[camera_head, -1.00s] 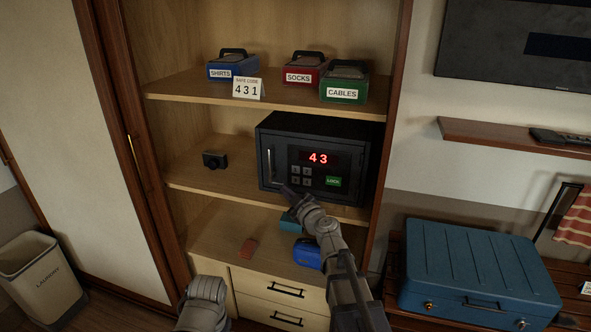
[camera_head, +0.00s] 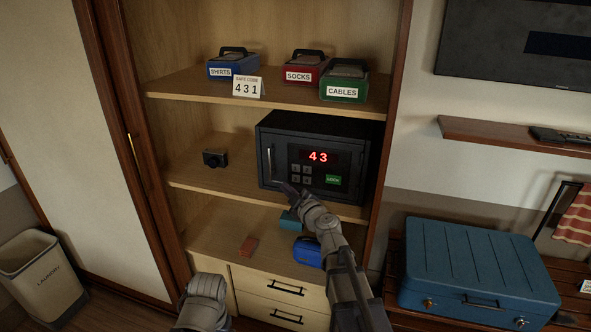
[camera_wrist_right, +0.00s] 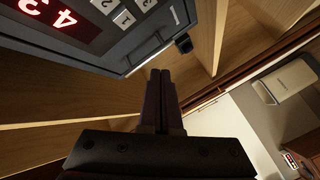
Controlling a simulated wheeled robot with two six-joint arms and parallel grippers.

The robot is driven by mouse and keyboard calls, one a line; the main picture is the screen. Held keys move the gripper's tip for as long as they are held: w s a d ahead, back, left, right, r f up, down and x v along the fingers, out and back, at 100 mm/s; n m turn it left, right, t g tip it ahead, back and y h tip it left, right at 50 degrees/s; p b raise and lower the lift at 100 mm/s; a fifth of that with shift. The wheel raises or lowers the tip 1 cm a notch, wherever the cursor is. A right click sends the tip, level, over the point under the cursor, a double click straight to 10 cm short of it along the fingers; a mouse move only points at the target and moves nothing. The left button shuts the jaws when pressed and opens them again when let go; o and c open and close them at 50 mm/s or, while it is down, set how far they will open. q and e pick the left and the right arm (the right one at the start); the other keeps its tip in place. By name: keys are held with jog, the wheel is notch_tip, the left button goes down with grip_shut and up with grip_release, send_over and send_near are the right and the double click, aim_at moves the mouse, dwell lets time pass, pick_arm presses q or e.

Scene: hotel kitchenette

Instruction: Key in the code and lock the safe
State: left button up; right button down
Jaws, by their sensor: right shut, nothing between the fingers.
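The dark safe (camera_head: 278,135) stands on the middle shelf with its door closed. Its red display (camera_head: 318,157) reads 43. Below the display are small grey number keys (camera_head: 301,175) and a green key (camera_head: 333,180). A white card (camera_head: 248,88) on the upper shelf gives the safe code as 431. My right gripper (camera_head: 288,190) is shut and empty, just below and in front of the safe's keypad. In the right wrist view its fingers (camera_wrist_right: 160,75) are together beside the safe door (camera_wrist_right: 120,50), apart from the keys. My left gripper is not visible; only part of the arm shows.
A black camera (camera_head: 215,159) sits left of the safe. Boxes marked SHIRTS (camera_head: 233,65), SOCKS (camera_head: 305,68) and CABLES (camera_head: 344,82) stand on the upper shelf. A blue case (camera_head: 475,265) is at the right, a laundry bin (camera_head: 42,285) at the left.

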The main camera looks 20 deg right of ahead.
aim_at(296, 175)
jog(key=w+d, duration=0.1)
jog(key=w, duration=0.1)
jog(key=w+d, duration=0.3)
jog(key=w, duration=0.1)
jog(key=shift+w+d, duration=0.25)
jog(key=shift+w, duration=0.1)
jog(key=shift+w+d, duration=0.1)
jog(key=shift+w, duration=0.05)
dwell(1.7)
jog(key=shift+w+d, duration=0.1)
jog(key=shift+w, duration=0.1)
jog(key=shift+w+d, duration=0.25)
dwell(0.8)
dwell(0.4)
jog(key=shift+s+a, duration=0.45)
jog(key=shift+s, duration=0.2)
jog(key=s+a, duration=0.1)
jog(key=s, duration=0.1)
jog(key=s+a, duration=0.1)
jog(key=s, duration=0.1)
jog(key=shift+a, duration=0.4)
